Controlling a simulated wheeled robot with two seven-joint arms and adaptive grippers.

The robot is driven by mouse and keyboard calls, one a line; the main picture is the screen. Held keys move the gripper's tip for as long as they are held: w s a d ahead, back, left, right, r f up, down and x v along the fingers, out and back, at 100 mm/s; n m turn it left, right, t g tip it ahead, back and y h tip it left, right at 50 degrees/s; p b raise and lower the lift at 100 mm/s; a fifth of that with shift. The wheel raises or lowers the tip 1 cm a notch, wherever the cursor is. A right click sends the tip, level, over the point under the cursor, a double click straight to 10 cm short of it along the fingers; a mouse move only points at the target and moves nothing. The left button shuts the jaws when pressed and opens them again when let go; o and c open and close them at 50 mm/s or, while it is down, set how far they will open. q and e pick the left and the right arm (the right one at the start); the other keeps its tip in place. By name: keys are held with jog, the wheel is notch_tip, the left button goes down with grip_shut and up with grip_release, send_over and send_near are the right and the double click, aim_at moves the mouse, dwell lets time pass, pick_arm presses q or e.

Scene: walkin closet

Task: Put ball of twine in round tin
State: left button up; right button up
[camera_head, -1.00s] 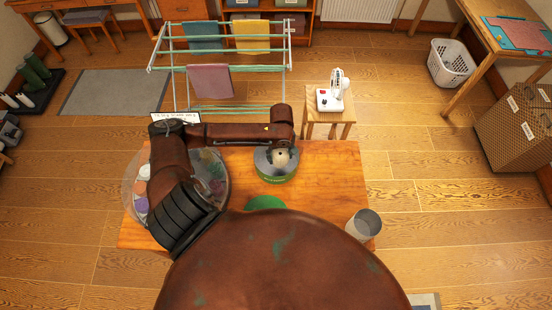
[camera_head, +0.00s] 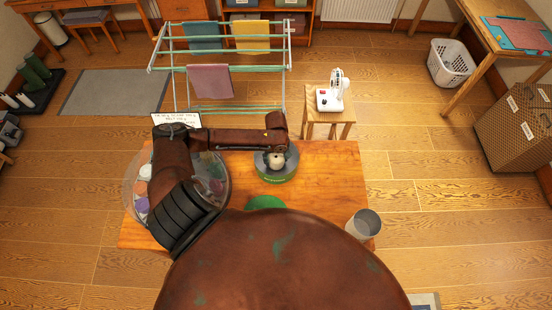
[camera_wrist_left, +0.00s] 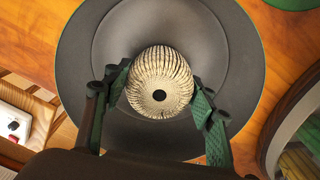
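The pale ball of twine (camera_head: 277,160) shows over the inside of the round tin (camera_head: 277,179), which is green outside and grey inside. In the left wrist view the ribbed ball (camera_wrist_left: 159,82), with a dark hole facing the camera, is between the two fingers of my left gripper (camera_wrist_left: 160,80). The tin's grey interior (camera_wrist_left: 225,50) surrounds the ball in that view. I cannot tell whether the ball touches the tin's floor. My right gripper is not in view.
The tin stands on a wooden table (camera_head: 330,180). A green round thing (camera_head: 265,203) lies in front of it, partly hidden by my body. A clear round container (camera_head: 215,185) is at left, a grey metal cup (camera_head: 364,224) at right. A small card (camera_head: 176,119) stands at the back left.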

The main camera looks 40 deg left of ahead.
aim_at(276, 157)
pick_arm(q)
jog(key=o, duration=0.4)
jog(key=shift+o, duration=0.2)
notch_tip(276, 157, up, 12)
jog(key=shift+r, duration=0.2)
dwell(0.3)
